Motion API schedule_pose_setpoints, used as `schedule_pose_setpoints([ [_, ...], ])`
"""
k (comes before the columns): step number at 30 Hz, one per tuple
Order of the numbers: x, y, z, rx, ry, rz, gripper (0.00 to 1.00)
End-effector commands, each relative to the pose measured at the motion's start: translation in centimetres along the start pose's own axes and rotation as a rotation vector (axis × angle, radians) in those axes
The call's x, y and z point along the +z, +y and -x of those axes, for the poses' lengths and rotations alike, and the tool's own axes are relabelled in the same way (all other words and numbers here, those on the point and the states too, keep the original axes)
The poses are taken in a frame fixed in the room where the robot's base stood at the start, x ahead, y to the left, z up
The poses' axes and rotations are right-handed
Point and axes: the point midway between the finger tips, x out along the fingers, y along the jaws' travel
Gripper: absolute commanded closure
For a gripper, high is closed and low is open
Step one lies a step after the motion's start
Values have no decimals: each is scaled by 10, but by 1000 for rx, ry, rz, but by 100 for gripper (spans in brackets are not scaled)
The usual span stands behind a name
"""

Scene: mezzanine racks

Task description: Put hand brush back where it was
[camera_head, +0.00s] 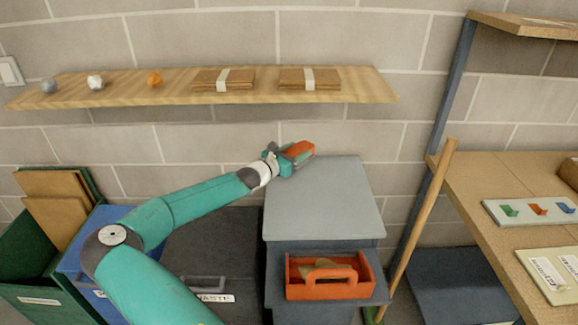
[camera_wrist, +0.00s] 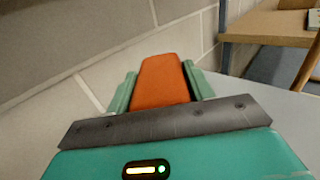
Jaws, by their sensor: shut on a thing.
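My gripper (camera_wrist: 160,92) is shut on an orange block-like thing, taken as the hand brush (camera_wrist: 160,78). In the head view my gripper (camera_head: 291,155) holds the hand brush (camera_head: 299,149) above the back left of the grey cabinet top (camera_head: 325,205), close to the wall. Only the orange part of the brush shows; bristles are not visible. I cannot tell whether the brush touches the cabinet top.
The cabinet top is bare. An orange tote (camera_head: 328,289) sits lower in front. A wooden shelf (camera_head: 130,93) with cardboard packs runs above. A dark bin (camera_head: 225,240) is left, a leaning broom handle (camera_head: 424,215) and workbench (camera_head: 505,200) right.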

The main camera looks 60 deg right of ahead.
Motion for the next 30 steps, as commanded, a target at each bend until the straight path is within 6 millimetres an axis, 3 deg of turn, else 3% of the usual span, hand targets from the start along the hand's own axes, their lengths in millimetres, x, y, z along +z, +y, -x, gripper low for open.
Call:
schedule_pose_setpoints([
  [4,-15,30,-17,0,2,-5,77],
  [12,-60,60,-33,1,0,1,77],
  [18,-74,69,-37,0,1,0,77],
  [24,-101,69,-37,0,0,3,77],
  [30,-104,69,-37,0,0,0,77],
])
